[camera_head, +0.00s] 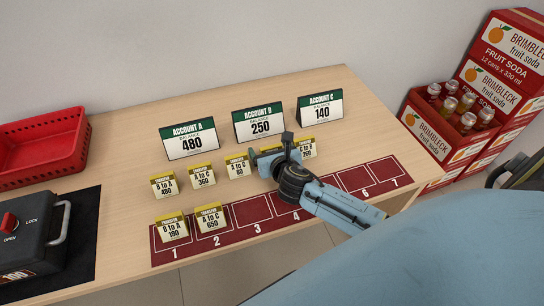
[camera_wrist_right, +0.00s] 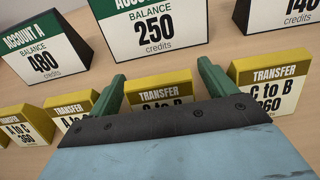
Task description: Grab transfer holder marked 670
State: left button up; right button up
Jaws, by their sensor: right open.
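No 670 figure is readable in either view. In the right wrist view a yellow transfer holder reading C to B (camera_wrist_right: 160,93) stands between the two green fingers of my right gripper (camera_wrist_right: 163,84); its number is hidden behind the gripper body. In the head view my right gripper (camera_head: 272,153) is open over the row of holders and covers most of this one. The fingers are on either side of the holder; I cannot tell whether they touch it. My left gripper is not in view.
Beside it stand the 80 holder (camera_head: 237,166) and a C to B holder (camera_wrist_right: 272,95). Account signs (camera_head: 259,123) stand behind. The red numbered mat (camera_head: 252,210) bears holders 190 (camera_head: 172,228) and 650 (camera_head: 211,218). A red basket (camera_head: 43,142) and black box (camera_head: 32,240) are left.

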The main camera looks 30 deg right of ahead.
jog(key=c, duration=1.1)
